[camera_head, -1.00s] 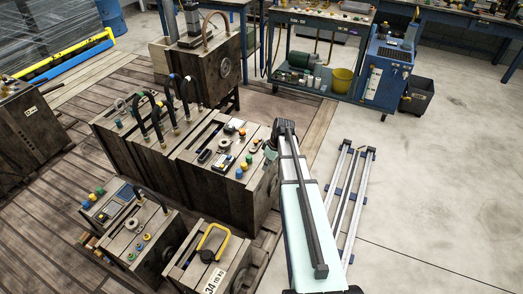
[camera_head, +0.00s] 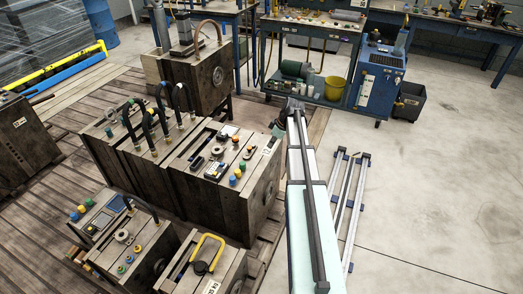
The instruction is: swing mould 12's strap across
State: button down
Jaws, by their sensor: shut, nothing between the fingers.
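Mould 12 is the dark block (camera_head: 215,205) at the right end of the row. A pale tag reading 12 (camera_head: 267,152) is on its right edge. Its top carries coloured knobs and small black-and-yellow fittings. I cannot pick out for sure which fitting is its strap, or how that strap lies. My pale, dark-barred arm reaches forward on the right of the mould. A teal part of the arm shows just beyond the tag. My gripper's fingers cannot be seen.
Hose-topped moulds (camera_head: 150,150) adjoin on the left. A smaller mould with a yellow handle (camera_head: 207,252) stands in front. Silver rails (camera_head: 358,195) lie on the floor to the right. A blue cabinet (camera_head: 380,85) and a yellow bucket (camera_head: 338,88) stand behind.

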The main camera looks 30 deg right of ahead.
aim_at(254, 157)
jog(key=p+x, duration=0.1)
jog(key=x, duration=0.8)
jog(key=shift+w+f, duration=0.1)
jog(key=shift+f, duration=0.3)
jog(key=shift+w+a+r+p, duration=0.1)
jog(key=shift+w+a+p, duration=0.25)
jog(key=shift+w+a, duration=0.9)
jog(key=shift+w, duration=0.35)
jog(key=shift+s+d, duration=0.1)
